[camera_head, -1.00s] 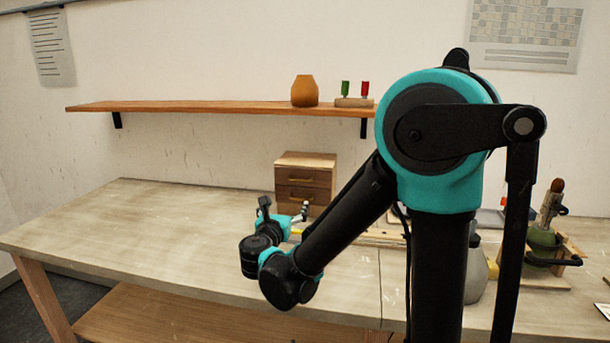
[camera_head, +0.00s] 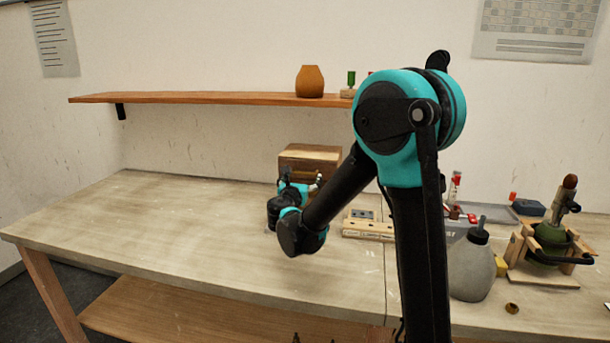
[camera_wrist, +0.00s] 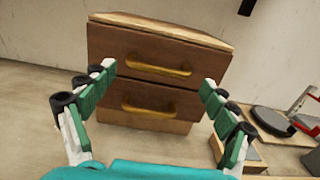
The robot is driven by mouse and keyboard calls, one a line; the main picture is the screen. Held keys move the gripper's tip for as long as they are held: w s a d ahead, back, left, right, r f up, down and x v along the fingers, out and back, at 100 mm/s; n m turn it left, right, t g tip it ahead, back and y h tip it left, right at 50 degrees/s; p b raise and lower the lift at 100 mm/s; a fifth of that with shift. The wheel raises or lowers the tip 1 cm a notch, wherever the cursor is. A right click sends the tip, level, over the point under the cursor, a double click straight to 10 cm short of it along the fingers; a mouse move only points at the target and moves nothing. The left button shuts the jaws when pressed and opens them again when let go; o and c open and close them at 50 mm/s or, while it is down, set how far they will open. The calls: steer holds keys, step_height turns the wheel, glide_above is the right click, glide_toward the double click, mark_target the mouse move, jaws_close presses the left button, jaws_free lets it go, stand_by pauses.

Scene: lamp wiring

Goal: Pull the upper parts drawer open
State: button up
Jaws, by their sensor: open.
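A small wooden cabinet with two dark drawers stands on the workbench; it shows in the head view (camera_head: 312,153) and fills the middle of the wrist view (camera_wrist: 130,20). The upper drawer (camera_wrist: 120,52) has a brass bar handle (camera_wrist: 158,67) and looks closed. The lower drawer (camera_wrist: 115,92) has a similar handle (camera_wrist: 148,109) and also looks closed. My gripper (camera_wrist: 158,80) is open and empty, its green-padded fingers apart on either side of the cabinet front. It faces the drawers from a short way off. In the head view my gripper (camera_head: 301,183) partly hides the cabinet front.
A wall shelf (camera_head: 210,97) with an orange vase (camera_head: 309,81) hangs above. A grey bottle (camera_head: 472,268) and a wooden stand (camera_head: 540,262) are farther right. The bench's left side is clear.

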mark_target(305, 173)
steer(key=shift+w+d, duration=0.2)
steer(key=shift+w, duration=0.75)
steer(key=shift+w+d, duration=0.15)
steer(key=shift+w, duration=0.75)
steer(key=shift+c, duration=0.4)
steer(key=c, duration=1.3)
steer(key=s, duration=0.3)
steer(key=s+a, duration=0.1)
steer(key=s, duration=0.3)
steer(key=s+a, duration=0.1)
steer(key=s, duration=0.2)
steer(key=shift+s, duration=0.3)
steer(key=o, duration=1.4)
steer(key=shift+s, duration=0.1)
